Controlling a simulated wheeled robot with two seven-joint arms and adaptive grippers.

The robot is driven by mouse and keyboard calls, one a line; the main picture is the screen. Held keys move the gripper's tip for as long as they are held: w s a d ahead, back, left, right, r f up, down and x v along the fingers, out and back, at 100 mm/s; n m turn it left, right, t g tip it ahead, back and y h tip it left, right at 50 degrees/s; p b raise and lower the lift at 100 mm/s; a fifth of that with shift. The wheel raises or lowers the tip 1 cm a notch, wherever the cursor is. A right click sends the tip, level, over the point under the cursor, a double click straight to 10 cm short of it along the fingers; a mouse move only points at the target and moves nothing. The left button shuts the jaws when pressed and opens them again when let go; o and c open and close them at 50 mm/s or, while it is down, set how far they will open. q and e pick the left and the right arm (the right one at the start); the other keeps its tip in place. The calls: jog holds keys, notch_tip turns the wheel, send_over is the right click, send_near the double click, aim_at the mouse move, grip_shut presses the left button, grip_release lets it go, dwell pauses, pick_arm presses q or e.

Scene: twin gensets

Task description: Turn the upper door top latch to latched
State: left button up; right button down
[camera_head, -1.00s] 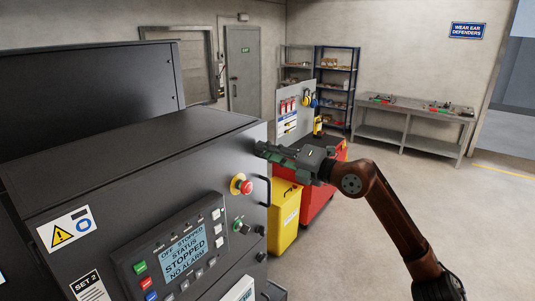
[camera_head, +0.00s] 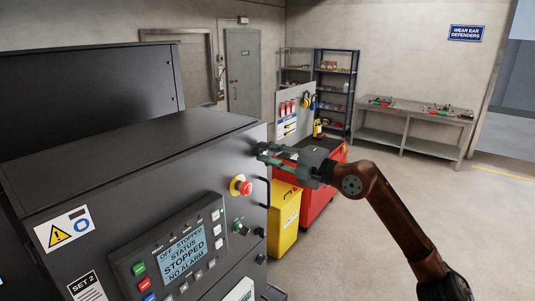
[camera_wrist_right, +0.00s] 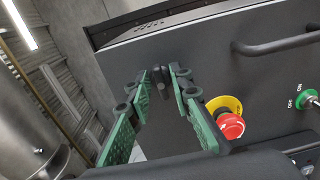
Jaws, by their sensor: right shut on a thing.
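The upper door top latch (camera_wrist_right: 168,78) is a small black knob near the top edge of the dark genset panel in the right wrist view. My right gripper (camera_wrist_right: 165,74) has its green-padded fingers on either side of it, shut on it at the tips. In the head view my right gripper (camera_head: 265,152) reaches the far top corner of the cabinet (camera_head: 160,160) from the right. The latch itself is too small and covered to make out there, and I cannot tell its exact angle. My left gripper is out of view.
A red emergency stop (camera_head: 246,187) on a yellow ring, a green switch (camera_head: 240,228) and a control panel (camera_head: 175,248) are on the cabinet front. A black bar handle (camera_wrist_right: 275,45) juts out. A yellow bin (camera_head: 284,218) and red cabinet (camera_head: 318,200) stand behind my right arm.

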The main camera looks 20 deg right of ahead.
jog(key=shift+r, duration=0.1)
jog(key=c, duration=1.8)
grip_release()
jog(key=shift+w+d, duration=0.1)
jog(key=shift+o, duration=0.2)
jog(key=shift+s+d, duration=0.2)
jog(key=shift+s, duration=0.1)
jog(key=v, duration=1.1)
jog(key=shift+s, duration=0.15)
jog(key=shift+d, duration=0.1)
